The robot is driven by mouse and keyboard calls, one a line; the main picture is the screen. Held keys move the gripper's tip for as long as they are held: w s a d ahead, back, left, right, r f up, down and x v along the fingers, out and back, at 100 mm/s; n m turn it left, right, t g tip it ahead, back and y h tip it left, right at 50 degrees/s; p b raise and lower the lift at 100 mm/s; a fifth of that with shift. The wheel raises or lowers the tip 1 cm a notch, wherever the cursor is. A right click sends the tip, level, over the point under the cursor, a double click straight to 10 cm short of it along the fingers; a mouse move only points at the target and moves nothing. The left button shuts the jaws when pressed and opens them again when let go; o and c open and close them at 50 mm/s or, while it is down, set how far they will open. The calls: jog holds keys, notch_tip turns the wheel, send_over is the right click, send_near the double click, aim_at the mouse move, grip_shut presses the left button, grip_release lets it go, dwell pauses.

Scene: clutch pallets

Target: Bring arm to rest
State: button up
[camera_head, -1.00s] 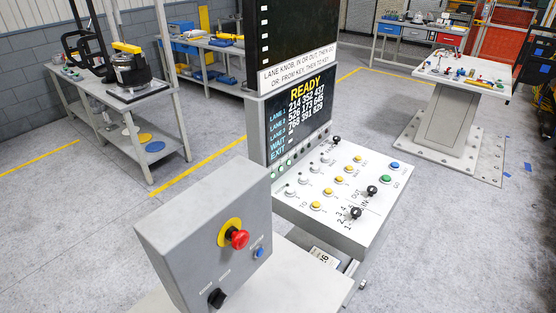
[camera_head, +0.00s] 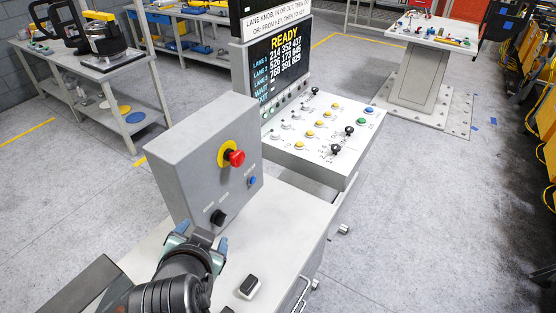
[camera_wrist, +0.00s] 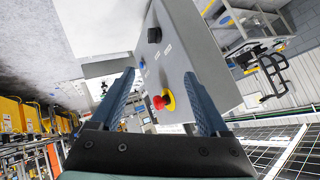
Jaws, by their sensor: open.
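My gripper (camera_head: 196,240) shows at the bottom of the head view, above the light bench top and in front of the grey switch box (camera_head: 205,160). In the wrist view my gripper (camera_wrist: 160,95) has its two blue fingers wide apart with nothing between them touching either one. The grey box, with its red stop button (camera_wrist: 160,101) on a yellow ring and a black knob (camera_wrist: 154,35), lies beyond the fingers there. The head view also shows the red button (camera_head: 236,158), the black knob (camera_head: 218,217) and a blue button (camera_head: 252,181).
A console with a READY screen (camera_head: 284,57) and a sloped panel (camera_head: 318,137) of buttons and knobs stands behind the box. A small black-and-white switch (camera_head: 249,286) sits on the bench top (camera_head: 285,235). A pedestal table (camera_head: 430,37) stands far right.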

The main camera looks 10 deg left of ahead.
jog(key=w+d+r+n+t+b, duration=0.1)
jog(key=w+d+r+t, duration=0.15)
jog(key=r, duration=0.55)
jog(key=w+d+r+t+b, duration=0.15)
jog(key=d+r+t, duration=0.25)
jog(key=r, duration=0.4)
jog(key=w+d+r+n+t, duration=0.1)
jog(key=w+d+r+t, duration=0.15)
jog(key=r, duration=0.55)
jog(key=s+d+r+t+h+b, duration=0.1)
jog(key=s+d+r+t, duration=0.3)
jog(key=r, duration=0.5)
jog(key=s+d+r+t+h+b, duration=0.1)
jog(key=s+d+r+t, duration=0.3)
jog(key=r, duration=0.6)
jog(key=s+d+h, duration=0.1)
jog(key=s+d, duration=0.1)
jog(key=s, duration=0.1)
jog(key=shift+s+n+t, duration=0.25)
jog(key=shift+n+t, duration=0.15)
jog(key=shift+w+f, duration=0.1)
jog(key=shift+f, duration=0.05)
jog(key=shift+c, duration=0.3)
